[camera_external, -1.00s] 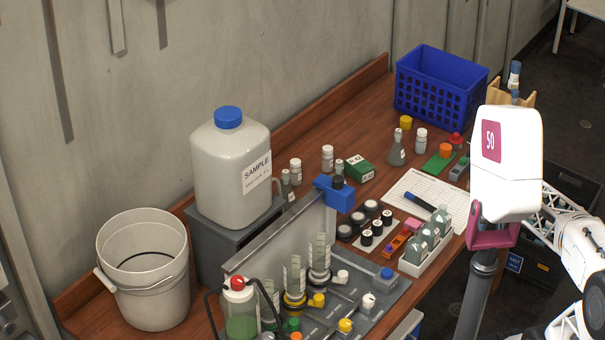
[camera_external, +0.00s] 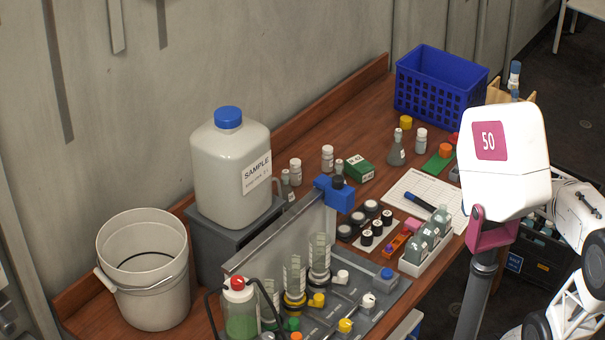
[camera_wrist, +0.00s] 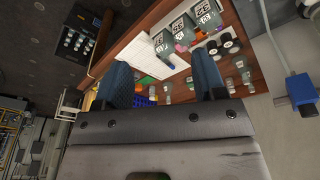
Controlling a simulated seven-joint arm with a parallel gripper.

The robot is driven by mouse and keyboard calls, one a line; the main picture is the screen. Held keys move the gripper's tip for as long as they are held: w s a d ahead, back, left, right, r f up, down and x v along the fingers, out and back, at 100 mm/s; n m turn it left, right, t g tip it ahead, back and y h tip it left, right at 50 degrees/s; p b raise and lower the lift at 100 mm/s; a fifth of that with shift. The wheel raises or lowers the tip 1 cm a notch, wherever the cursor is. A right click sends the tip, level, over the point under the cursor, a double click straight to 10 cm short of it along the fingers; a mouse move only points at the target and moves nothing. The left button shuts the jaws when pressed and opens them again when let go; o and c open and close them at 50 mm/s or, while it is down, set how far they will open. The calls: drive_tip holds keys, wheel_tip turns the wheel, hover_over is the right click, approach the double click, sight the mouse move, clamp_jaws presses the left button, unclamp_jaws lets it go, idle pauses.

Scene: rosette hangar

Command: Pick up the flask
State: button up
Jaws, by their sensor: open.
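A small conical grey flask (camera_external: 397,152) with a pale cap stands upright on the wooden bench, in front of the blue basket. A second narrow-necked vessel (camera_external: 287,184) is partly hidden behind the large sample jug. My gripper (camera_wrist: 160,72) shows in the wrist view with its two blue fingers wide apart and nothing held between them. Small bottles on the bench show beyond the fingers, but I cannot tell which of them is the flask. The gripper's fingers are out of sight in the external view.
A blue basket (camera_external: 440,86) stands at the bench's far end. White bottles (camera_external: 421,141) and a green box (camera_external: 359,168) are near the flask. A white rack of labelled bottles (camera_external: 428,244), a sample jug (camera_external: 232,170) and a bucket (camera_external: 145,272) are nearer. A paper sheet (camera_external: 402,192) lies flat.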

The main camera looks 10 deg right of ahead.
drive_tip(key=w+a+f+n+g, duration=0.1)
drive_tip(key=w+a+n, duration=0.4)
drive_tip(key=w+a, duration=0.45)
drive_tip(key=w+a+f+n, duration=0.1)
drive_tip(key=w+a+n, duration=0.45)
drive_tip(key=w, duration=0.75)
drive_tip(key=w+a+f+n, duration=0.2)
drive_tip(key=w+a+f, duration=0.2)
drive_tip(key=a, duration=0.3)
drive_tip(key=w+a+f+n+g, duration=0.1)
drive_tip(key=w+a+f+n, duration=0.2)
drive_tip(key=a, duration=0.4)
drive_tip(key=w+a+f+n, duration=0.2)
drive_tip(key=w+a+f, duration=0.3)
drive_tip(key=w+a, duration=0.1)
drive_tip(key=shift+a+n, duration=0.25)
drive_tip(key=shift+a, duration=0.5)
drive_tip(key=shift+w+a+f, duration=0.15)
drive_tip(key=shift+a, duration=0.15)
drive_tip(key=shift+f, duration=0.1)
drive_tip(key=shift+f, duration=1.2)
drive_tip(key=shift+f, duration=0.1)
